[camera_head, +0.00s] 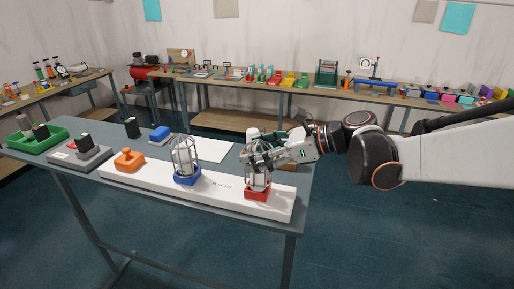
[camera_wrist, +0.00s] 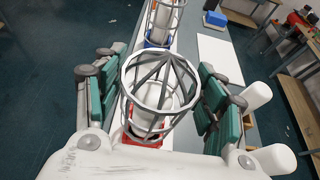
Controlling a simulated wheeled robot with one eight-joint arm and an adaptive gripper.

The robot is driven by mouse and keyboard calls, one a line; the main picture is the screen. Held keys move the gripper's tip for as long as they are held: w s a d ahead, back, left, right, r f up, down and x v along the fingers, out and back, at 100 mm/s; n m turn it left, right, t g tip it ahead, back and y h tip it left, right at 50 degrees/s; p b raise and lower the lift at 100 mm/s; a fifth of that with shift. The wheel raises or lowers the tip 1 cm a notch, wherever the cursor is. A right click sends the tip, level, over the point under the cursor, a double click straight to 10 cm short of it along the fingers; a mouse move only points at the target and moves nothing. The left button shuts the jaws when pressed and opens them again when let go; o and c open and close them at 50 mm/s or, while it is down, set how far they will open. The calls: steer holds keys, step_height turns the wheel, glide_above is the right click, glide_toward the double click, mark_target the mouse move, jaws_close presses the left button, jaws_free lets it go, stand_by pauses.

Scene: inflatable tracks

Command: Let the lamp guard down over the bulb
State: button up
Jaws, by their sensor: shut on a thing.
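My gripper (camera_head: 258,158) is shut on a grey wire lamp guard (camera_wrist: 160,78) at the right end of the white board (camera_head: 222,190). In the wrist view, the green-padded fingers of my gripper (camera_wrist: 160,92) stand on either side of this guard. A pale bulb (camera_wrist: 165,98) shows through its wires, above a red base (camera_head: 257,194). The guard is upright over the red base; whether its lower rim touches the base is hidden. A second caged lamp with a blue base (camera_head: 187,178) stands to the left on the board.
An orange block (camera_head: 129,160) sits at the board's left end. A white sheet (camera_head: 212,150) lies behind the board. A grey block (camera_head: 80,157), a green tray (camera_head: 20,142) and a blue block (camera_head: 159,134) share the table. The floor to the right is clear.

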steer(key=shift+f+b, duration=0.55)
steer(key=shift+f, duration=0.25)
steer(key=o, duration=1.1)
steer(key=shift+o, duration=0.2)
steer(key=shift+d, duration=0.1)
steer(key=v, duration=1.2)
